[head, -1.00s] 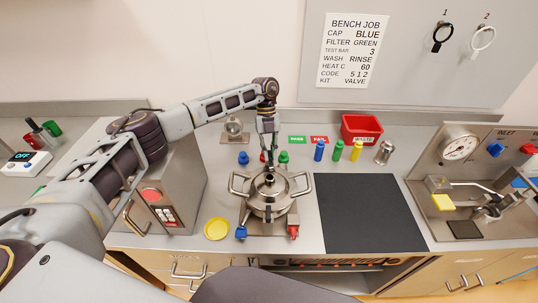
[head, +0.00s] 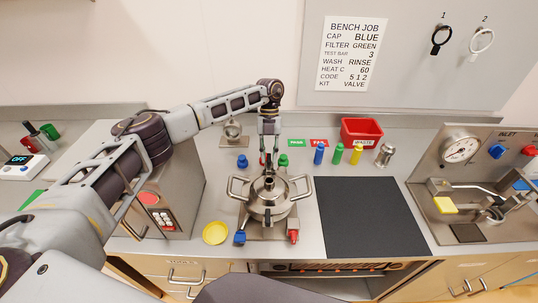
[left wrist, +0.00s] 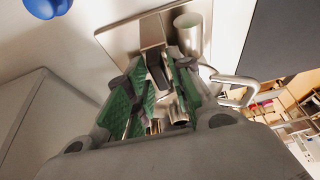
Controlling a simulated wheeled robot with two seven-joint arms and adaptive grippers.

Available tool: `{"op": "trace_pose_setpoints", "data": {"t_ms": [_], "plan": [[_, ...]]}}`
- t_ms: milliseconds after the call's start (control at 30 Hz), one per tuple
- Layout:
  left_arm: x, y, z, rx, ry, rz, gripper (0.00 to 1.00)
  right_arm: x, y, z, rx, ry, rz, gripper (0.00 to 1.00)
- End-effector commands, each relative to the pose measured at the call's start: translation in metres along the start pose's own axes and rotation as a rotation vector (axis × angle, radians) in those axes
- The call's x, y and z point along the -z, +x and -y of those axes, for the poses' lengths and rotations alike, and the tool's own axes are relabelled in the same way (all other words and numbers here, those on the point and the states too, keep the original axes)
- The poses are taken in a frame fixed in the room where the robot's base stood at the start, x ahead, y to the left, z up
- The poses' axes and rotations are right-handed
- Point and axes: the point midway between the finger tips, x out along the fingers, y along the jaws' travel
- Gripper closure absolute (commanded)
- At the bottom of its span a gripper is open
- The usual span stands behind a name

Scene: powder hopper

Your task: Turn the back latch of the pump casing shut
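The pump casing (head: 270,199) is a round silver metal body with a loop handle on each side, in the middle of the bench. A blue-ended part (head: 240,237) and a red-ended part (head: 293,236) stick out at its front. My left gripper (head: 268,160) points down just behind the casing; it hides the back latch in the head view. In the left wrist view its green-padded fingers (left wrist: 160,80) stand apart, with a dark bar (left wrist: 157,72) between them. I cannot tell whether that bar is the latch or touches a finger. My right gripper is not in view.
Blue (head: 242,161) and green (head: 284,160) capped items stand close behind the casing. A grey box (head: 165,200) stands left, a yellow disc (head: 215,233) at front left. A black mat (head: 370,217) lies clear at right. A red bin (head: 361,131) stands behind.

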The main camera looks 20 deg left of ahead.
Motion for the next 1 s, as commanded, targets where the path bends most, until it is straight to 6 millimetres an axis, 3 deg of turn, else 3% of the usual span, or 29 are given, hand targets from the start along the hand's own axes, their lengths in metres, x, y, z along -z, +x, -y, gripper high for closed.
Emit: {"op": "trace_pose_setpoints", "data": {"t_ms": [567,767,1000], "plan": [[0.000,-0.005,0.000,-0.001,0.000,-0.002,0.64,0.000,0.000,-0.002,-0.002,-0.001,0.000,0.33],[0.000,-0.024,0.001,-0.001,-0.001,-0.001,0.64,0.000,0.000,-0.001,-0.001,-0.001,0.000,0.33],[0.000,-0.059,0.001,0.000,-0.001,-0.001,0.64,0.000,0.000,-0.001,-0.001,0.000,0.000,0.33]]}}
